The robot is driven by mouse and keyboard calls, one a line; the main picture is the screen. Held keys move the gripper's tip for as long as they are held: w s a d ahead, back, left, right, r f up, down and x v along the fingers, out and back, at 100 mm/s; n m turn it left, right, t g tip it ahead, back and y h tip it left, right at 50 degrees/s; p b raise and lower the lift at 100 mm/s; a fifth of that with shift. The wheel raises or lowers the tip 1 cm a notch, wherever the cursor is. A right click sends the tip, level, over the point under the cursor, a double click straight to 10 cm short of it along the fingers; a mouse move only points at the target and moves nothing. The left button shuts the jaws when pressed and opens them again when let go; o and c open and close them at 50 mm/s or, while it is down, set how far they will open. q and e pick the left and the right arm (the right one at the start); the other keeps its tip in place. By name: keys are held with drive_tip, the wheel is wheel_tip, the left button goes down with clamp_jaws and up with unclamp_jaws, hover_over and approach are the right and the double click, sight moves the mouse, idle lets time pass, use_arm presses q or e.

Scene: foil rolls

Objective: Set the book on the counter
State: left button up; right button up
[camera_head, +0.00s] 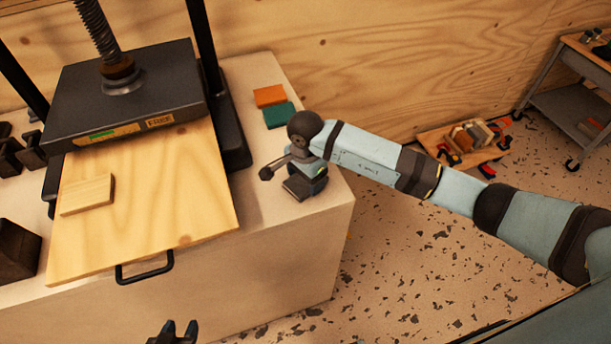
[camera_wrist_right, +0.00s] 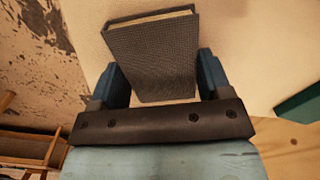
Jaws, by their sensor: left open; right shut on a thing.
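A dark grey book with a textured cover and cream page edges (camera_wrist_right: 152,60) is between the fingers of my right gripper (camera_wrist_right: 160,82), which is shut on it. In the head view the right gripper (camera_head: 308,176) is over the right end of the pale counter (camera_head: 262,205), with the dark book (camera_head: 297,188) under the wrist, partly hidden. The book is at or just above the counter top; I cannot tell if it touches. My left gripper (camera_head: 176,333) is open and empty at the bottom edge of the head view, in front of the counter.
An orange book (camera_head: 269,95) and a green book (camera_head: 278,116) lie behind the right gripper. A press (camera_head: 130,95) with a wooden board (camera_head: 150,215) and a small wood block (camera_head: 87,195) stands left. A cart (camera_head: 575,85) is at the far right.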

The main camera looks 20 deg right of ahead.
drive_tip(key=shift+f, duration=0.15)
drive_tip(key=o, duration=0.9)
drive_tip(key=shift+o, duration=0.2)
drive_tip(key=shift+r, duration=0.4)
wheel_tip(320, 180, up, 12)
drive_tip(key=b, duration=0.1)
drive_tip(key=shift+f+b, duration=0.25)
drive_tip(key=shift+b, duration=0.05)
